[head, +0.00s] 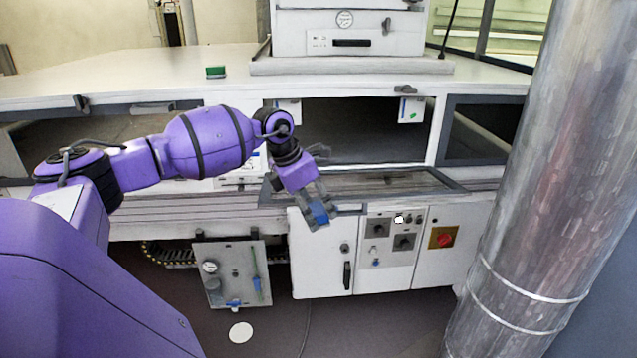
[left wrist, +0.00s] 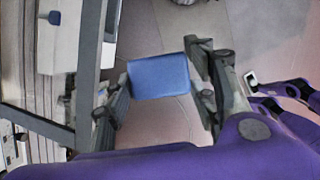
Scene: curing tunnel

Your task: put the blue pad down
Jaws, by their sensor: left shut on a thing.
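The blue pad (left wrist: 158,78) is a small flat block held between the fingers of my left gripper (left wrist: 160,85) in the left wrist view. In the head view the pad (head: 320,214) shows at the tip of my left gripper (head: 317,212). The gripper points downward in front of the machine's front edge, over the white cabinet's top. Nothing is seen touching the pad from below; the floor shows beyond it in the left wrist view.
A recessed dark tray (head: 375,183) lies at the machine opening behind the gripper. A white cabinet (head: 322,255) and a control panel (head: 392,236) stand below. A green block (head: 215,72) rests on the white top. A large metal pipe (head: 545,180) blocks the right side.

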